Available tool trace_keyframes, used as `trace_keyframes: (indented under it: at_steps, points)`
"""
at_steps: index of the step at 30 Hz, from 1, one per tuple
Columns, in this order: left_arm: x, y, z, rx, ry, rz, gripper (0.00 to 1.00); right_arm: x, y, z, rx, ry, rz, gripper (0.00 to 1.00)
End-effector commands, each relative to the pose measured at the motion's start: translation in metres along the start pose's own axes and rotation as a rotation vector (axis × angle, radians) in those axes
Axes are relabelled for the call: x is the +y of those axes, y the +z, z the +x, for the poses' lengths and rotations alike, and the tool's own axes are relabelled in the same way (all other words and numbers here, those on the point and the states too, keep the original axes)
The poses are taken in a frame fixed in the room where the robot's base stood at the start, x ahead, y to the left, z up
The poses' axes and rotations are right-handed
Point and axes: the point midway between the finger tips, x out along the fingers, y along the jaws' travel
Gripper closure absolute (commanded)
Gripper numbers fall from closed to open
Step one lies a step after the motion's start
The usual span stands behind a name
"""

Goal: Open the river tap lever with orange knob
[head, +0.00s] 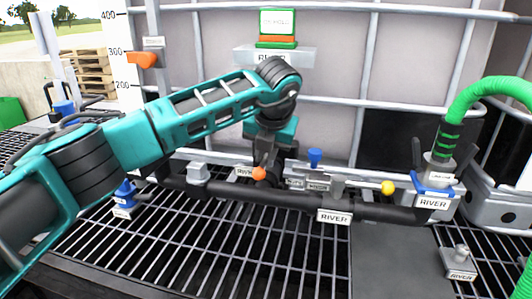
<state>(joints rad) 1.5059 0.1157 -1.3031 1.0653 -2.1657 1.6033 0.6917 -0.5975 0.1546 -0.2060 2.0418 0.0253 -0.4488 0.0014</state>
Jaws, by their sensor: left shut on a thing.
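The orange knob (259,173) of the tap lever shows at the dark manifold pipe (385,212), beside a white label (243,172) that is partly covered and seems to begin "RIV". My left gripper (265,160) reaches down from above and is shut at this knob, on the lever. Its fingers and wrist hide most of the lever and the tap body, so the lever's angle is hard to tell. My right gripper is not in view.
Close right of the gripper stand a blue knob (315,156) and a lever with a yellow knob (388,187). A green hose (462,103) rises at the right. The white tote cage (400,102) stands close behind. Open grating (215,245) lies in front.

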Motion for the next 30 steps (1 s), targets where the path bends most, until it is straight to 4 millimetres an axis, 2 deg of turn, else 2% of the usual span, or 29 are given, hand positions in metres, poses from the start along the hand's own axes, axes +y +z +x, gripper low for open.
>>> trace_keyframes:
  at_steps: [1,8,17,30]
  points:
    - [-0.001,0.000,0.000,0.002,-0.002,-0.002,0.82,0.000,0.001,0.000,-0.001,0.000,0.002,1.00]
    - [-0.001,0.000,0.000,0.001,-0.002,0.000,0.60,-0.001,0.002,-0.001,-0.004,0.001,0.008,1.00]
    - [0.000,0.000,-0.004,-0.001,-0.002,0.000,0.59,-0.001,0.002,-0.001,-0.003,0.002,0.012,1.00]
    - [0.000,0.001,-0.069,-0.004,-0.003,0.000,0.59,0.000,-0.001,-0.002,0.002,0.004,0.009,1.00]
